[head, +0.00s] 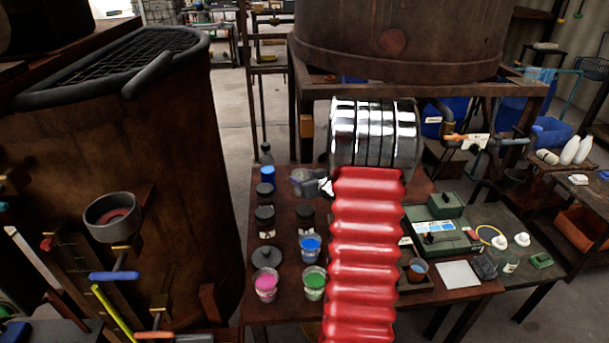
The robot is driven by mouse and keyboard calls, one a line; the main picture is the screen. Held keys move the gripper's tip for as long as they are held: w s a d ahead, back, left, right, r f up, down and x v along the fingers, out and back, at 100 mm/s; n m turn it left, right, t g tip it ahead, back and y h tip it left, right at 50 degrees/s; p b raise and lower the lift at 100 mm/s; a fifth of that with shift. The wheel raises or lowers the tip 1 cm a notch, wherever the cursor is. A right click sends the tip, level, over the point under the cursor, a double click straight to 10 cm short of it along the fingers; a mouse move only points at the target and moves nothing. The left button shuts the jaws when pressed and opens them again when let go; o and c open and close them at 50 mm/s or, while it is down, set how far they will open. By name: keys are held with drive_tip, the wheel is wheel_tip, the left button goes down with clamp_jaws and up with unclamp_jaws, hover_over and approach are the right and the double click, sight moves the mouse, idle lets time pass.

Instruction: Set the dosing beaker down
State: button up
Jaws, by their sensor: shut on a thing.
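A small clear beaker (303,176), which I take to be the dosing beaker, shows just left of my arm's chrome wrist, over the far part of the brown table (285,322). A pale tip of my gripper (326,187) shows at the beaker's right side. My gripper is shut on the beaker. My red ribbed arm and chrome wrist hide most of the gripper. I cannot tell how far the beaker is above the table.
Cups of pink (266,284), green (314,283) and blue (310,248) stand left of my arm, with dark jars (265,221) behind. A green case (440,238) and a white square plate (458,274) lie right. A rusty vat (400,40) stands behind.

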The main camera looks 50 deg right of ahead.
drive_tip(key=shift+f, duration=2.55)
drive_tip(key=shift+f, duration=0.4)
drive_tip(key=shift+s+f, duration=0.1)
drive_tip(key=shift+f, duration=0.35)
drive_tip(key=shift+s+a+f, duration=0.1)
drive_tip(key=shift+a+f, duration=0.05)
drive_tip(key=shift+f, duration=0.35)
drive_tip(key=o, duration=1.6)
drive_tip(key=shift+c, duration=0.2)
drive_tip(key=shift+a, duration=0.1)
drive_tip(key=r+v, duration=0.1)
drive_tip(key=v, duration=1.3)
drive_tip(key=shift+w+d, duration=0.2)
drive_tip(key=shift+d, duration=0.2)
